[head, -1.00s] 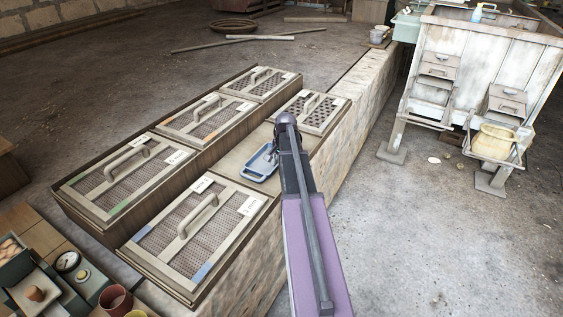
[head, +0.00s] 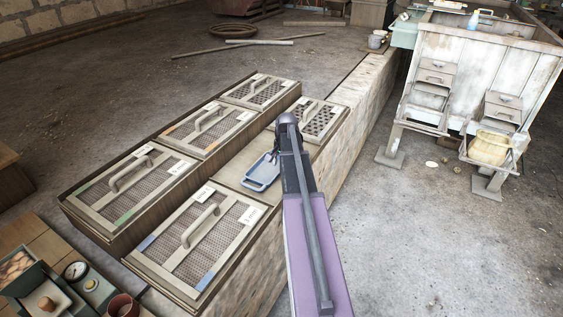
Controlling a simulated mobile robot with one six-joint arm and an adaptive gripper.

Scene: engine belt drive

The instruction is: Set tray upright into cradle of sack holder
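A small blue tray (head: 261,173) is on or just above the wooden top between the mesh-lidded boxes. I cannot tell whether it touches the wood. My gripper (head: 275,148) is at the tray's far right end, mostly hidden behind my own arm. I cannot see its fingers clearly or whether they hold the tray. A pale wooden stand (head: 478,75) at the right has small bracket-like holders on its front. A yellowish rounded vessel or sack (head: 488,148) sits in the lower right one. I cannot tell which part is the sack holder's cradle.
Several mesh lids with raised handles, such as the near one (head: 201,224), surround the tray. A long stone ledge (head: 345,125) runs back on the right. Pots and a dial (head: 76,270) are at the lower left. Open floor (head: 420,240) lies between ledge and stand.

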